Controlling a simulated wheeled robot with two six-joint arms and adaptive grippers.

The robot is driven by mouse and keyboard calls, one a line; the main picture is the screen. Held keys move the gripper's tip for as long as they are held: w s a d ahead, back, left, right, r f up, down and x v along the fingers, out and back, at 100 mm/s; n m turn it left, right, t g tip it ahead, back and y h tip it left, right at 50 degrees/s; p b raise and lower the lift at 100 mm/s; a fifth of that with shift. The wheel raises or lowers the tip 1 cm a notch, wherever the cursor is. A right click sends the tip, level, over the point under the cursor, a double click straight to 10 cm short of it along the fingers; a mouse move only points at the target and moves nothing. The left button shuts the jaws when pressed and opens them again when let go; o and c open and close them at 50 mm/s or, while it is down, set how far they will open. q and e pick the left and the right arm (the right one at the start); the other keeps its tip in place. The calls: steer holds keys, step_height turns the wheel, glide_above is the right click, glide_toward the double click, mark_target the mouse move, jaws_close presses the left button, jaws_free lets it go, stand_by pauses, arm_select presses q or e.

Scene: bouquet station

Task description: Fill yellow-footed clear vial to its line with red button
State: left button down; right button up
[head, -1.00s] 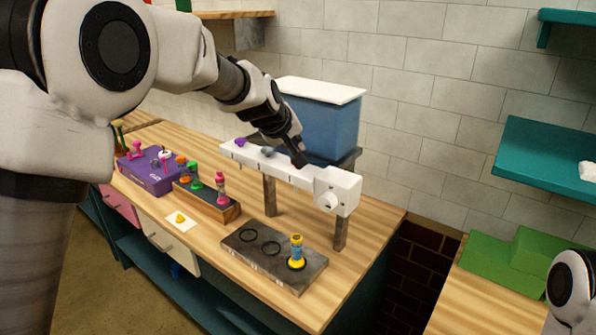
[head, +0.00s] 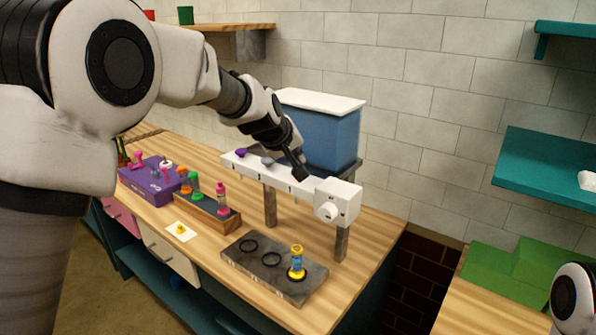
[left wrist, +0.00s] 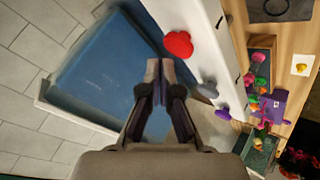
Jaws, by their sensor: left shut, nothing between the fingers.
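The yellow-footed vial (head: 297,262) stands upright in the right-hand ring of a dark plate (head: 268,278). It has a yellow top and a bluish see-through body; its line and fill level are too small to read. My left gripper (head: 303,176) is shut and empty, pointing down at the white dispenser bar (head: 338,187) above the plate. The red button (left wrist: 179,44) shows in the left wrist view, just to the right of my fingertips (left wrist: 158,66), with a small apparent gap. In the head view my gripper hides it. My right gripper is out of view.
A blue tank (head: 322,130) with a white lid stands behind the bar. Purple (head: 240,153) and grey (head: 267,161) buttons sit further left on the bar. A wooden rack (head: 215,217) of coloured vials, a purple box (head: 150,185) and a card (head: 181,231) lie left.

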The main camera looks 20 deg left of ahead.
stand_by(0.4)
arm_select(q)
steer(key=shift+f+b, duration=0.3)
steer(key=shift+f, duration=0.15)
steer(key=shift+f, duration=0.25)
stand_by(0.3)
steer(key=shift+s+a+f+b, duration=0.1)
steer(key=shift+s+f+b, duration=0.4)
steer(key=shift+b, duration=0.4)
stand_by(0.5)
steer(key=shift+w, duration=0.1)
